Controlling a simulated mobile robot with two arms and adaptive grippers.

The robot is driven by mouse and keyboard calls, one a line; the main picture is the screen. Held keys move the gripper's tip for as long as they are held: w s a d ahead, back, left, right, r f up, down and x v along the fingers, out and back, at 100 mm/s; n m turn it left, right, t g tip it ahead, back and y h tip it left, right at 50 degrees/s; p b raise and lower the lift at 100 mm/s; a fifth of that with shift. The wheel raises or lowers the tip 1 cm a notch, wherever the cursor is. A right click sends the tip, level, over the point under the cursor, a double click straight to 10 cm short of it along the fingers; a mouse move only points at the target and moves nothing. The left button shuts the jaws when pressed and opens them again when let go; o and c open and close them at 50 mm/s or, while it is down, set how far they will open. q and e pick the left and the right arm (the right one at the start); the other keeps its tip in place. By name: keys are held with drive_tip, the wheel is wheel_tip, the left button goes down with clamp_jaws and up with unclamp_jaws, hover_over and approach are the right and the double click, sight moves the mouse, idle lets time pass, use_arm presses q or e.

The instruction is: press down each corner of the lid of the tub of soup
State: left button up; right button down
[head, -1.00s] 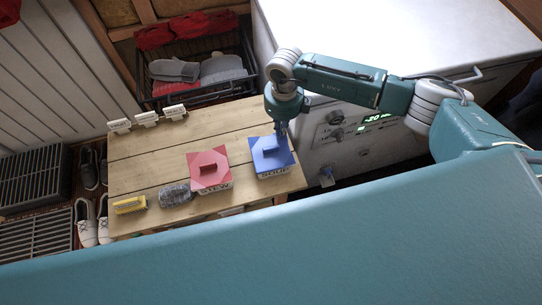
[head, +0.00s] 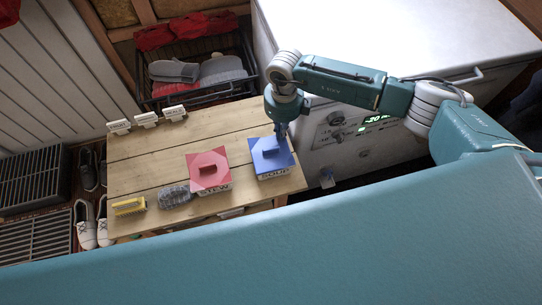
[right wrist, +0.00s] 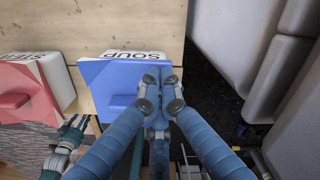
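The tub of soup (head: 276,174) stands on the wooden table's right end, its white side marked SOUP. Its blue lid (head: 268,160) with a raised blue handle lies on top; it also shows in the right wrist view (right wrist: 104,76). My right gripper (head: 281,133) points down at the lid's back right corner. In the right wrist view its fingertips (right wrist: 160,80) are close together over that corner, with nothing held between them. Whether they touch the lid is hard to tell. A teal jointed part (right wrist: 68,138), perhaps my left gripper, shows low in the wrist view.
A stew tub with a red lid (head: 208,175) stands close left of the soup. A grey brush-like item (head: 174,195) and a yellow brush (head: 129,206) lie further left. A white freezer (head: 345,135) stands close right of the table. The table's back half is mostly clear.

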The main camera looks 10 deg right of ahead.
drive_tip(key=shift+r+p, duration=1.65)
drive_tip(key=shift+r, duration=1.2)
